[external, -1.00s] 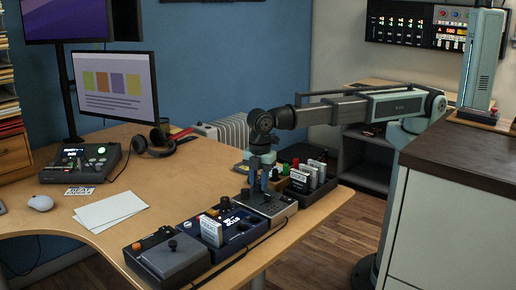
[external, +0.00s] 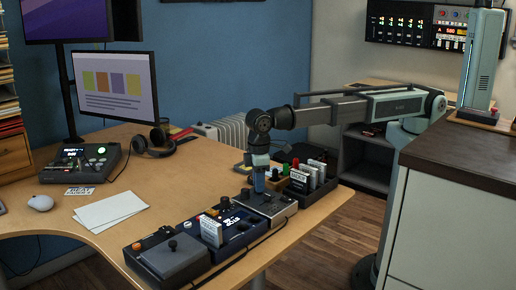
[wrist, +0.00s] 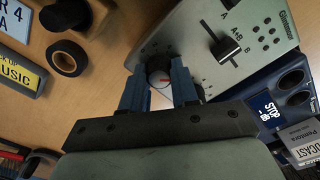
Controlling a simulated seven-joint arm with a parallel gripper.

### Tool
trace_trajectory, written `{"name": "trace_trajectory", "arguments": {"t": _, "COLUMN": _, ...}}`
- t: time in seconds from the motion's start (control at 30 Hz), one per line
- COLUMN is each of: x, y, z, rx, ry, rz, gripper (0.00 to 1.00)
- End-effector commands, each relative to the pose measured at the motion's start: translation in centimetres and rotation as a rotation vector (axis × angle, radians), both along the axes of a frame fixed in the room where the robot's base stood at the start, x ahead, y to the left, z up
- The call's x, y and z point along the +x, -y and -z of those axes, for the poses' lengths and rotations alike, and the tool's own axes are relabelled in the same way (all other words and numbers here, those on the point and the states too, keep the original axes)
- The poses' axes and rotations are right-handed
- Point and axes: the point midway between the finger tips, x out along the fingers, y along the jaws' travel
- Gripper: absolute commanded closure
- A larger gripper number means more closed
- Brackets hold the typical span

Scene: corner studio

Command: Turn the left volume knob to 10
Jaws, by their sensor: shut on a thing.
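A light grey mixer box (external: 284,209) stands in the row of devices on the desk. In the wrist view its panel (wrist: 182,37) carries a black slider (wrist: 222,46) with A, A+B and B marks. A small dark round knob (wrist: 158,66) with a red pointer line sits near the panel's edge. My gripper (wrist: 160,79) points down and is shut on this knob, with one blue finger on each side. The scale around the knob cannot be read. In the external view my gripper (external: 260,188) hides the knob.
A dark blue device with a STOP display (wrist: 270,112) stands close beside the mixer, with a white card (external: 211,230) on it. A tray of upright cards (external: 308,178) stands on the other side.

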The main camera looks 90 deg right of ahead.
Motion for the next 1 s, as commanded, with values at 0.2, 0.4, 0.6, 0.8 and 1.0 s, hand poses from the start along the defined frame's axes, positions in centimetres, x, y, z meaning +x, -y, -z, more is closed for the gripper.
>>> {"name": "trace_trajectory", "arguments": {"t": 0.2, "x": 0.03, "y": 0.02, "z": -0.01, "rx": 0.000, "ry": 0.000, "rz": 0.205, "gripper": 1.00}}
{"name": "trace_trajectory", "arguments": {"t": 0.4, "x": 0.04, "y": 0.04, "z": -0.01, "rx": 0.000, "ry": -0.001, "rz": 0.385, "gripper": 1.00}}
{"name": "trace_trajectory", "arguments": {"t": 0.6, "x": 0.04, "y": 0.06, "z": -0.01, "rx": 0.000, "ry": -0.001, "rz": 0.536, "gripper": 1.00}}
{"name": "trace_trajectory", "arguments": {"t": 0.8, "x": 0.03, "y": 0.08, "z": -0.01, "rx": 0.000, "ry": -0.001, "rz": 0.643, "gripper": 1.00}}
{"name": "trace_trajectory", "arguments": {"t": 1.0, "x": 0.03, "y": 0.09, "z": -0.01, "rx": 0.000, "ry": -0.001, "rz": 0.703, "gripper": 1.00}}
